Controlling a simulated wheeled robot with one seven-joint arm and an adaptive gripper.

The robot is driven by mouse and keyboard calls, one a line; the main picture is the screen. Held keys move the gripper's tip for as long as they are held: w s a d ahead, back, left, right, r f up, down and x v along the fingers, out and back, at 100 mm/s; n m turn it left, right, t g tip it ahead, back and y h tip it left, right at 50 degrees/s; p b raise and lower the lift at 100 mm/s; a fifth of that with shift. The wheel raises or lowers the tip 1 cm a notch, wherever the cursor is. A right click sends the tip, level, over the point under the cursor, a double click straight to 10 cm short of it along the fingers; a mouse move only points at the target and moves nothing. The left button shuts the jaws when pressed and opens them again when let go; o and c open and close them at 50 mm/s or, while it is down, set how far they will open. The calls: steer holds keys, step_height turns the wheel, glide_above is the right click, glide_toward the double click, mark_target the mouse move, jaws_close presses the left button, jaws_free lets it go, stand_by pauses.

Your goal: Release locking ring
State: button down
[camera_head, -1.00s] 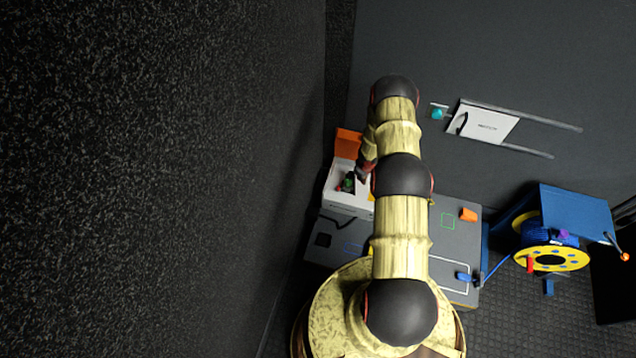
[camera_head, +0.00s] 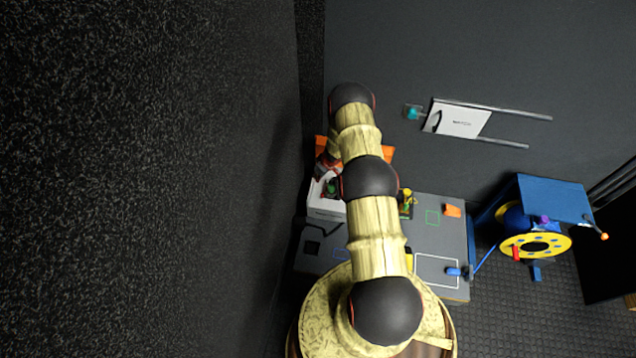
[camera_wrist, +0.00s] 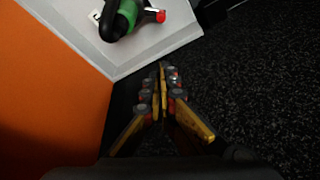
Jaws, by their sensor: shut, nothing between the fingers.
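I cannot pick out a locking ring for certain. A green and black piece with a red end (camera_wrist: 128,16) lies in a white box (camera_wrist: 172,42) at the top of the wrist view. In the head view the green piece (camera_head: 332,188) shows in the white box (camera_head: 325,208), partly hidden by my arm. My gripper (camera_wrist: 163,68) is shut and empty, beside the box wall, apart from the green piece. In the head view my arm mostly hides the gripper. A yellow and green upright piece (camera_head: 406,204) stands on the grey bench top (camera_head: 425,235) right of my arm.
An orange panel (camera_wrist: 45,75) stands close at the left in the wrist view. A cable reel (camera_head: 535,245) under a blue housing (camera_head: 553,197) is at the right. A blue connector (camera_head: 454,271) and an orange block (camera_head: 452,210) are on the bench. A dark wall is at the left.

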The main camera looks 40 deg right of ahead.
mark_target(312, 186)
steer(key=b+x, duration=0.4)
steer(key=x, duration=0.6)
steer(key=shift+f, duration=0.15)
steer(key=shift+s+d+r, duration=0.1)
steer(key=shift+s+r, duration=0.05)
steer(key=shift+s, duration=0.35)
steer(key=shift+s+d+r, duration=0.15)
steer(key=shift+s, duration=0.35)
steer(key=shift+s+d+b, duration=0.2)
steer(key=shift+s+b, duration=0.35)
steer(key=shift+s, duration=0.55)
